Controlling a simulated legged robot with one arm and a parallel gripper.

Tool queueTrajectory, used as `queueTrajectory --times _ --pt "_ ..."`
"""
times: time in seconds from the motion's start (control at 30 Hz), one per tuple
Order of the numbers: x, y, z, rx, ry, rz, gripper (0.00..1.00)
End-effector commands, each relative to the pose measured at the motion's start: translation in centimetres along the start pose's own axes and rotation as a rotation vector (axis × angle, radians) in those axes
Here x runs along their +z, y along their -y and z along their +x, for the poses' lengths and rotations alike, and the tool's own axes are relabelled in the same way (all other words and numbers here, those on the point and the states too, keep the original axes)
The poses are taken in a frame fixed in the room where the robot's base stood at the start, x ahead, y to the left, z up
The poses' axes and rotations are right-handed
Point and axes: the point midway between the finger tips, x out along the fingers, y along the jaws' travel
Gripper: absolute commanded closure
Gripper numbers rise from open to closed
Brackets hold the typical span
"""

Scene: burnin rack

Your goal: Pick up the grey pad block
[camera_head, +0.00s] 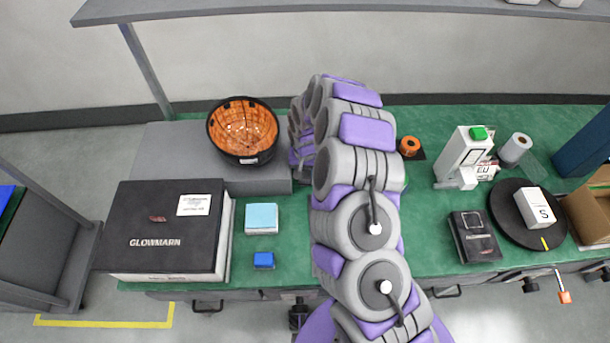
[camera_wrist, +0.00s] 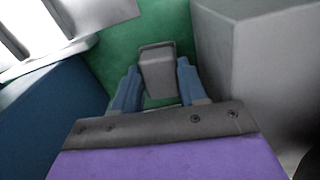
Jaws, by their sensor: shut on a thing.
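The grey pad block (camera_wrist: 159,75) is a small grey block in the wrist view, seen over the green bench top. My gripper (camera_wrist: 156,80) has its two blue fingers on either side of the block and is shut on it. I cannot tell whether the block is touching the bench or held just above it. In the head view my arm hides the gripper and the block.
A grey platform (camera_head: 165,150) carries an orange-lined bowl (camera_head: 242,130). A black Glowmarn box (camera_head: 165,235), light blue pad (camera_head: 262,217) and blue block (camera_head: 263,260) sit left of my arm. A black turntable (camera_head: 515,225) stands at right. A large grey body (camera_wrist: 265,70) rises close right of the gripper.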

Motion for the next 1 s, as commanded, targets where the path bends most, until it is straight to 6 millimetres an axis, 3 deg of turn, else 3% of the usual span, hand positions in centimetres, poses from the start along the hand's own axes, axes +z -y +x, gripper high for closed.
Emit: queueTrajectory --times 0.17,0.47,0.73,1.0 --pt "0.0 0.0 0.0 0.000 0.000 0.000 0.93" --pt "0.0 0.0 -0.5 0.000 -0.001 0.000 0.94" --pt "0.0 0.0 -4.0 -0.001 -0.002 -0.001 0.94" --pt "3.8 -1.2 -4.1 0.000 0.002 0.000 0.94"
